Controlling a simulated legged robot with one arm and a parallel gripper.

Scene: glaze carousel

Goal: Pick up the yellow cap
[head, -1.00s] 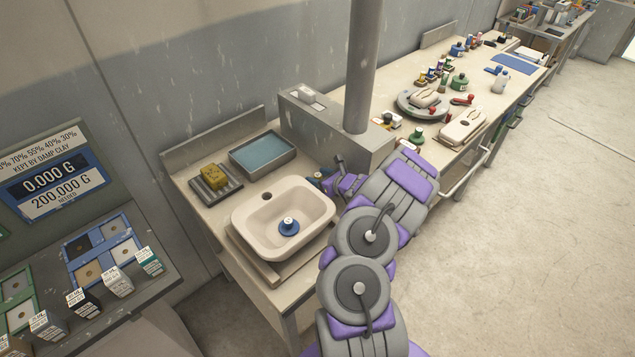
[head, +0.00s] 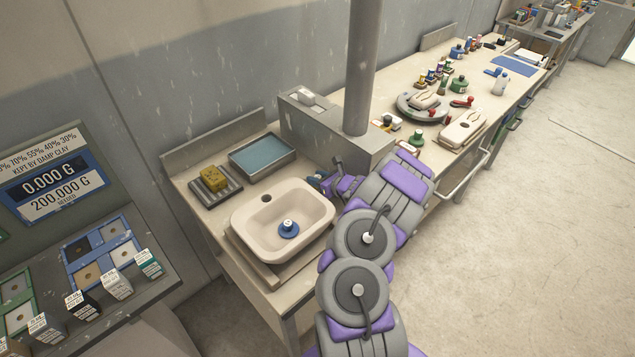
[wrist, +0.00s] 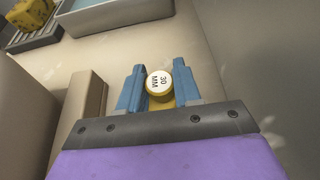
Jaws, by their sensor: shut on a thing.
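The yellow cap (wrist: 161,101) has a round white top marked "30 MM". In the wrist view it sits between the two blue fingers of my gripper (wrist: 159,68), which is shut on it. The label faces the camera. A pale worktop surface lies around and beyond the fingers; I cannot tell whether the cap touches it. In the head view my gripper (head: 322,182) is at the right of the sink, near the grey block, and the cap is not clearly visible there.
A cream sink (head: 241,217) holds a blue item with a white top (head: 288,229). Behind are a water tray (head: 263,157) and a yellow sponge (head: 213,178) on a ribbed rack. A grey post (head: 359,70) rises beside my arm. The long bench holds several bottles.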

